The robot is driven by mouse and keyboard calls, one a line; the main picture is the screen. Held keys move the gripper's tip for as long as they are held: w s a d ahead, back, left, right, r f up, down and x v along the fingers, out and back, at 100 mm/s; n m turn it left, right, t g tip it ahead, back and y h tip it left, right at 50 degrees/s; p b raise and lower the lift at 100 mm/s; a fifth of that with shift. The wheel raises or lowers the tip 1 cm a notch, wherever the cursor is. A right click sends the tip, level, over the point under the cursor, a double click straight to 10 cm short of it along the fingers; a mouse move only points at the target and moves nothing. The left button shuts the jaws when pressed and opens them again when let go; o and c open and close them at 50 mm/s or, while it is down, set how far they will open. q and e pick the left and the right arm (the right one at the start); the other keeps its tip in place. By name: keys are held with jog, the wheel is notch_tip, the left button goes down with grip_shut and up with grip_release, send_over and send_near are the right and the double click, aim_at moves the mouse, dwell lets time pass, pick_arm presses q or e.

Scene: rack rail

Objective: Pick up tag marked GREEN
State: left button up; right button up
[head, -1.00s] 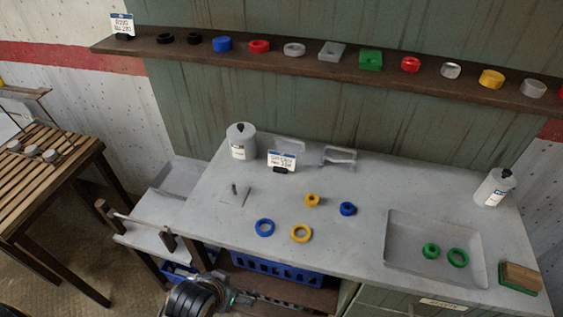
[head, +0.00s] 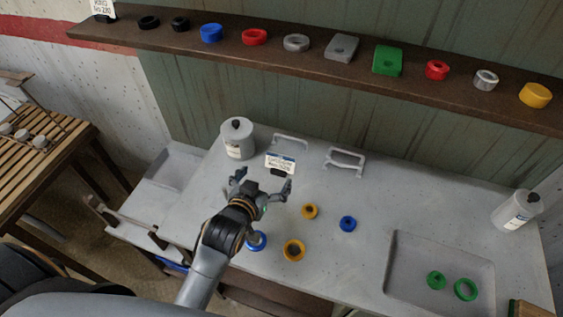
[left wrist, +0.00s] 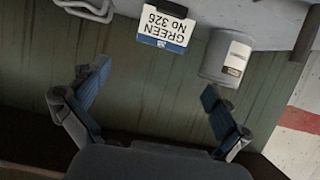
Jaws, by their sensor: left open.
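The tag marked GREEN (head: 280,162) is a white card with a blue strip, standing in a small dark base towards the back of the grey bench. In the left wrist view the tag (left wrist: 162,28) appears upside down at the top, reading "GREEN No 326". My left gripper (head: 264,178) is open and empty, just in front of the tag in the head view. In the left wrist view its two fingers (left wrist: 153,88) are spread wide, with the tag beyond them and apart from them. My right gripper is not in view.
A grey canister (head: 237,140) stands left of the tag, and a wire handle (head: 345,163) lies to its right. Blue and yellow rings (head: 293,250) lie in front. A tray (head: 400,285) holds green rings. A shelf (head: 300,62) with several parts runs above the bench.

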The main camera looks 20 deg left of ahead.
pick_arm(q)
send_near(281, 156)
jog(key=shift+p+x, duration=0.3)
jog(key=shift+x, duration=0.7)
jog(key=shift+p+x, duration=0.3)
jog(key=shift+x, duration=0.75)
jog(key=p+x, duration=0.1)
jog(key=x, duration=0.2)
jog(key=shift+w+a, duration=0.1)
jog(key=shift+w, duration=0.1)
jog(key=shift+w+f, duration=0.3)
jog(key=shift+w, duration=0.2)
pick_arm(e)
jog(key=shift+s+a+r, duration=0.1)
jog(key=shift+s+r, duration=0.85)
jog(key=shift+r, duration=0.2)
pick_arm(q)
jog(key=c, duration=1)
